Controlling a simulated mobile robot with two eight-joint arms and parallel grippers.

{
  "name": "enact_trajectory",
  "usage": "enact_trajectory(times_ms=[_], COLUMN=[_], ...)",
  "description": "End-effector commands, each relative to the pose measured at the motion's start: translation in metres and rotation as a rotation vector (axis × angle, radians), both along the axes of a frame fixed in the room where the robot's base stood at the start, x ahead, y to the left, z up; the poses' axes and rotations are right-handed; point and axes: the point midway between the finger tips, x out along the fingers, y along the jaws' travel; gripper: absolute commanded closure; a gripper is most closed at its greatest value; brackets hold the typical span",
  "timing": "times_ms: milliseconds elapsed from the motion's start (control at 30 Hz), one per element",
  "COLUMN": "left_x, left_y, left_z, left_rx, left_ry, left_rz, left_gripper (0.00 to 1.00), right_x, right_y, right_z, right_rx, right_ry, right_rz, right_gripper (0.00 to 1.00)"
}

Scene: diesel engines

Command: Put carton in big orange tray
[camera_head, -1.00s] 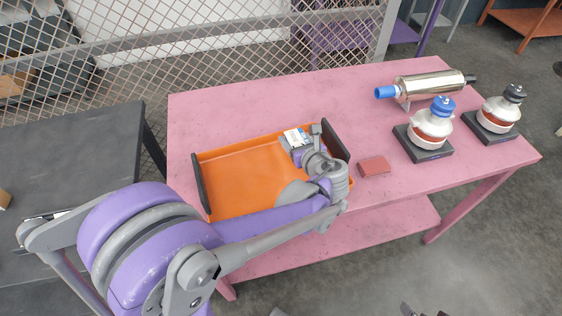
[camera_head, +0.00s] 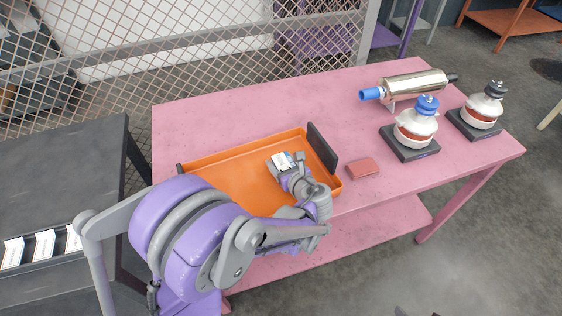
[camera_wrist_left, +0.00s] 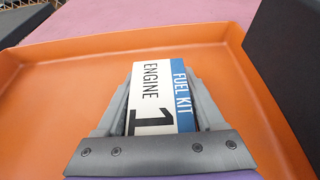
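The carton (camera_wrist_left: 160,95) is white and blue, with "FUEL KIT ENGINE 1" printed on it. It also shows in the head view (camera_head: 282,161), inside the outline of the big orange tray (camera_head: 228,169). My left gripper (camera_wrist_left: 160,90) has a finger along each side of the carton and is shut on it. In the head view the left gripper (camera_head: 283,167) is over the right half of the tray. The orange tray floor (camera_wrist_left: 60,100) surrounds the carton in the wrist view. I cannot tell whether the carton touches the floor. My right gripper is not in view.
The tray stands on a pink table (camera_head: 230,115) and has a dark end wall (camera_head: 323,147). A small red block (camera_head: 362,169) lies right of it. A metal cylinder (camera_head: 415,86) and two white-and-red units on black bases (camera_head: 410,143) stand farther right. A dark bench (camera_head: 60,165) is at left.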

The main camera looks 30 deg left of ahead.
Motion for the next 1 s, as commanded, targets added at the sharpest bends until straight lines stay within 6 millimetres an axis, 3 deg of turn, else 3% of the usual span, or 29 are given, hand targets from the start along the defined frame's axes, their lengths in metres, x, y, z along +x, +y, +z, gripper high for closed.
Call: enact_trajectory(times_ms=[33, 100, 133, 467, 1000], left_x=[0.000, 0.000, 0.000, 0.000, -0.052], left_y=[0.000, 0.000, 0.000, 0.000, -0.077], left_z=[0.000, 0.001, 0.001, 0.004, 0.041], left_rx=[0.000, 0.000, 0.000, 0.000, -0.001], left_ry=[0.000, 0.000, 0.000, 0.000, 0.001], left_rz=[0.000, 0.000, 0.000, 0.000, -0.004], left_gripper=[0.19, 0.06, 0.05, 0.05, 0.05], right_x=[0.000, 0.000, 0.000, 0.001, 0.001], right_y=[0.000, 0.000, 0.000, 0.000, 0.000], right_z=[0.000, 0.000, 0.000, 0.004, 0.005], right_rx=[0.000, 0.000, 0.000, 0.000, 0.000], right_ry=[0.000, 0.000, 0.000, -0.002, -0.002], right_rz=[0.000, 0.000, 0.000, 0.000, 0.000], right_gripper=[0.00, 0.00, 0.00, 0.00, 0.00])
